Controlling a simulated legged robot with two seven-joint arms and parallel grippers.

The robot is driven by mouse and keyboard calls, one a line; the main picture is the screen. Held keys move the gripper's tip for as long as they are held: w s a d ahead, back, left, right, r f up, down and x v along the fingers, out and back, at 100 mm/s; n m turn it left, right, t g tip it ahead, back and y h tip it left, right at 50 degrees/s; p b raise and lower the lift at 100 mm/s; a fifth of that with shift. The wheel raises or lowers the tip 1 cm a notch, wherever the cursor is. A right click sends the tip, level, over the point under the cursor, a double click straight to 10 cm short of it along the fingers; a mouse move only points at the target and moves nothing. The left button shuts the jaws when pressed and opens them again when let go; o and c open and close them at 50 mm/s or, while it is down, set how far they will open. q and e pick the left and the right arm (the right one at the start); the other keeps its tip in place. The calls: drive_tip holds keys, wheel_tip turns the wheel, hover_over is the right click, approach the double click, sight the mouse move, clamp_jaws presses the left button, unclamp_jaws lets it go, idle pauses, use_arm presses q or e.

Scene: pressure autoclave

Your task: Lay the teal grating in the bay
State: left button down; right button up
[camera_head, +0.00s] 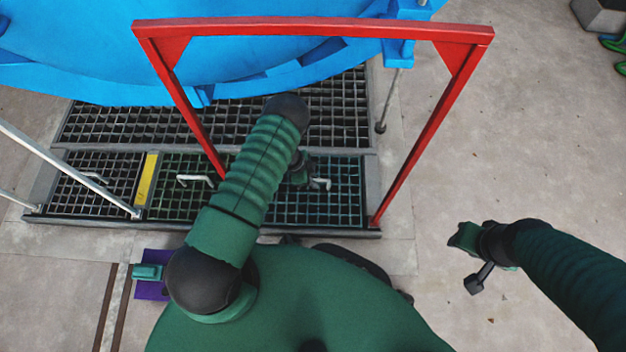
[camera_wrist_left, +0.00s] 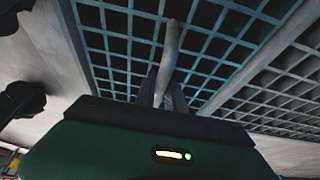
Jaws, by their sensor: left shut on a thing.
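The teal grating (camera_head: 343,203) lies in the front row of the floor frame, under the red frame's right part. It appears about level with its neighbours; whether it rests fully in the bay I cannot tell. Its pale handle (camera_head: 322,184) rises from the mesh. My left gripper (camera_head: 303,172), partly hidden by my forearm, is shut on that handle. In the left wrist view the fingers (camera_wrist_left: 162,88) close around the handle (camera_wrist_left: 171,45), with the teal mesh (camera_wrist_left: 118,34) behind. My right gripper (camera_head: 468,240) hangs away over bare floor; its jaws are unclear.
A red frame (camera_head: 310,28) arches over my left arm. The blue vessel (camera_head: 230,60) stands behind. A yellow strip (camera_head: 147,180) and a grey grating (camera_head: 85,185) lie to the left, near a white rail (camera_head: 70,170).

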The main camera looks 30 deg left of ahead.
use_arm(q)
drive_tip(key=c, duration=1.3)
unclamp_jaws()
drive_tip(key=shift+c, duration=0.2)
drive_tip(key=p+v, duration=0.9)
drive_tip(key=v, duration=0.7)
drive_tip(key=shift+r, duration=0.4)
drive_tip(key=shift+f, duration=0.1)
